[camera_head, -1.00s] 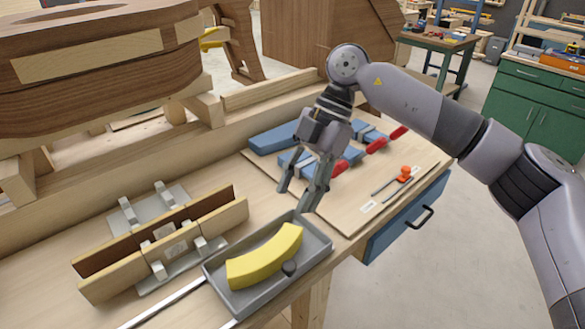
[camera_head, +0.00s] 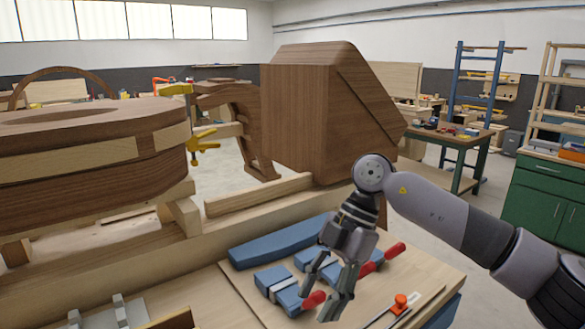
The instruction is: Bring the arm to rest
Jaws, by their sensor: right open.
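My right arm comes in from the right edge. Its gripper (camera_head: 322,296) points down over the light wooden board (camera_head: 235,288) on the bench. Behind and partly hidden by the fingers lie blue blocks with grey bands (camera_head: 278,286) and red-handled tools (camera_head: 384,258). I cannot tell how high the fingertips are above the board. My left gripper is not in view.
A long blue piece (camera_head: 280,240) lies at the board's back edge. An orange-knobbed tool (camera_head: 400,303) is near the front right. A green cabinet (camera_head: 545,200) stands right.

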